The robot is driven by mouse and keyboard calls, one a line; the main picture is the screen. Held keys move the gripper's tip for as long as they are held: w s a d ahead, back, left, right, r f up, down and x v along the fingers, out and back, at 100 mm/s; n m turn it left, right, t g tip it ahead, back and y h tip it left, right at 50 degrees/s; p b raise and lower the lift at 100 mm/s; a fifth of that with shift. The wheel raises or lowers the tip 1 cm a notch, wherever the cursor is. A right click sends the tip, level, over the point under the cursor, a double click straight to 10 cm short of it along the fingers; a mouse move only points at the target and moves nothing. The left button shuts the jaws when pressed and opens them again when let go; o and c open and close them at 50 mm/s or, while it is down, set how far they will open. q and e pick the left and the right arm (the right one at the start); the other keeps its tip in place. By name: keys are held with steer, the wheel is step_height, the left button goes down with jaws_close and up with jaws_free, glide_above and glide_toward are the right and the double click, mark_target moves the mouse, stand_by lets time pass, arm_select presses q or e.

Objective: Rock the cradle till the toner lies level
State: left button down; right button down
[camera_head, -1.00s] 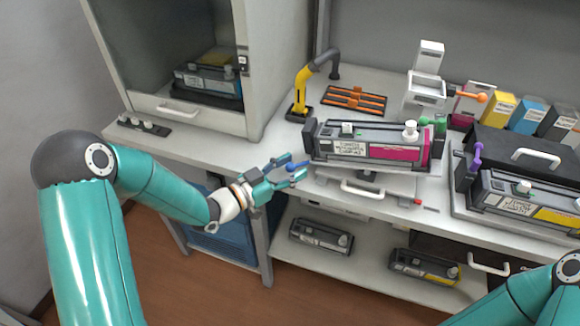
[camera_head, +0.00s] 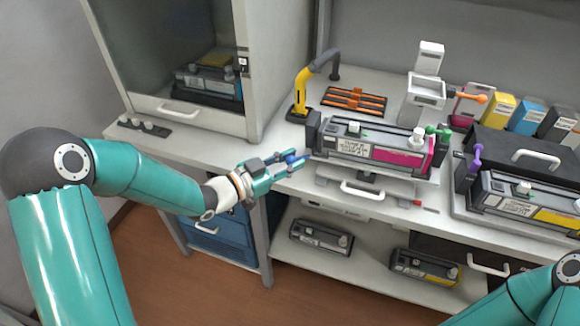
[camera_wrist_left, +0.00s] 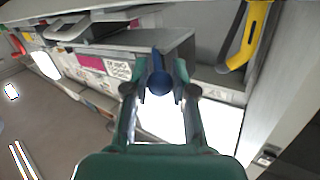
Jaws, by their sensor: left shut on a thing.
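A long dark and grey cartridge with a magenta panel (camera_head: 398,157) lies in the cradle on the bench, its white label facing me. A support (camera_head: 366,177) shows under its middle. The cartridge runs close to parallel with the bench's front edge. My left gripper (camera_head: 295,160) is shut on a blue handle (camera_wrist_left: 159,82) at the cradle's left end. In the left wrist view the handle sits between both fingers, and the magenta panel (camera_wrist_left: 91,63) shows beyond on the left. The toner inside is hidden. Only part of my right arm shows; its gripper is out of frame.
A yellow arm tool (camera_head: 302,90) and an orange rack (camera_head: 353,101) stand behind the cradle. A yellow-marked cartridge (camera_head: 520,196) lies on the right. A glass-fronted cabinet (camera_head: 180,107) stands on the left. Two cartridges lie on the shelf below.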

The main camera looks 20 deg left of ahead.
arm_select(q)
steer(key=shift+r+m+y, duration=0.3)
steer(key=shift+r, duration=0.2)
steer(key=c, duration=0.9)
jaws_free()
steer(key=shift+c, duration=0.2)
steer(key=shift+s+a, duration=0.1)
steer(key=v, duration=1.1)
steer(key=shift+s+a, duration=0.25)
steer(key=shift+a, duration=0.05)
